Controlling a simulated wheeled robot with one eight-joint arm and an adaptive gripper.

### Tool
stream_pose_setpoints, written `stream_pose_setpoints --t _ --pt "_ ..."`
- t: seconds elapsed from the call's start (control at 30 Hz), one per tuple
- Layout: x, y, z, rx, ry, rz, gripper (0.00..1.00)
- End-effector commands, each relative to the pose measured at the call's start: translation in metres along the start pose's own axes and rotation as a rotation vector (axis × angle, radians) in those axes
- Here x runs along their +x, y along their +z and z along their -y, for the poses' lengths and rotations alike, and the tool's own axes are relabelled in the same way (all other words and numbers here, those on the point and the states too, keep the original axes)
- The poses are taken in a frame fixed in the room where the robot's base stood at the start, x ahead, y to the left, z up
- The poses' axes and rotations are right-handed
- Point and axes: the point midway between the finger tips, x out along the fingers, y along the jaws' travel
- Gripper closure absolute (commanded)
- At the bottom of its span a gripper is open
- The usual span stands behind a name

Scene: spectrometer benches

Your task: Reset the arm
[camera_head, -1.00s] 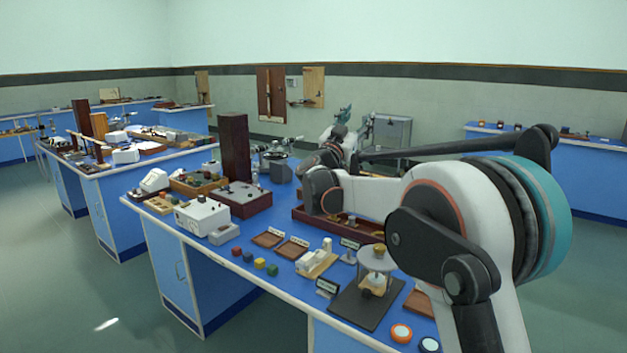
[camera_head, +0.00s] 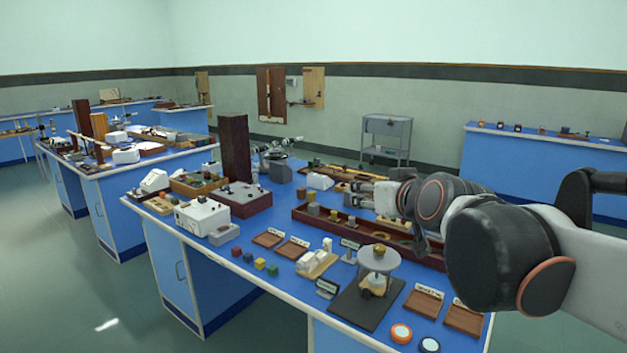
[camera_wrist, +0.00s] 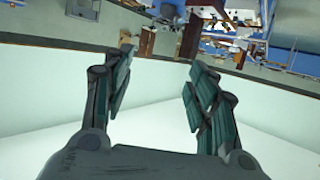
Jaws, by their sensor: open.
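My gripper (camera_head: 362,190) shows small at the end of my arm in the head view, above the long brown tray (camera_head: 300,213) on the near blue bench. My arm reaches in from the right edge and hides part of the bench's right side. In the wrist view my gripper (camera_wrist: 158,78) is open, with its two teal-padded fingers wide apart and nothing between them. That view is upside down, with pale wall between the fingers and benches along the top.
The near bench (camera_head: 250,268) carries a white box instrument (camera_head: 202,217), a dark upright block (camera_head: 235,150), a round-topped stand (camera_head: 378,260) and several coloured cubes. A grey cart (camera_head: 387,138) stands behind. Open floor lies at the left.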

Motion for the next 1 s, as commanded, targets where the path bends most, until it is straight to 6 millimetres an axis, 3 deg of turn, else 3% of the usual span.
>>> stream_pose_setpoints --t 0.03,0.3,0.4,0.5,0.67,1.0 --pt "-0.019 0.027 -0.002 0.005 0.003 0.059 0.47" --pt "-0.113 0.177 -0.018 0.054 0.073 0.405 0.47" --pt "-0.142 0.221 -0.024 0.075 0.112 0.504 0.47" --pt "-0.163 0.252 -0.029 0.091 0.145 0.574 0.47" --pt "-0.177 0.273 -0.033 0.104 0.172 0.624 0.47" --pt "-0.178 0.274 -0.033 0.105 0.173 0.627 0.47"
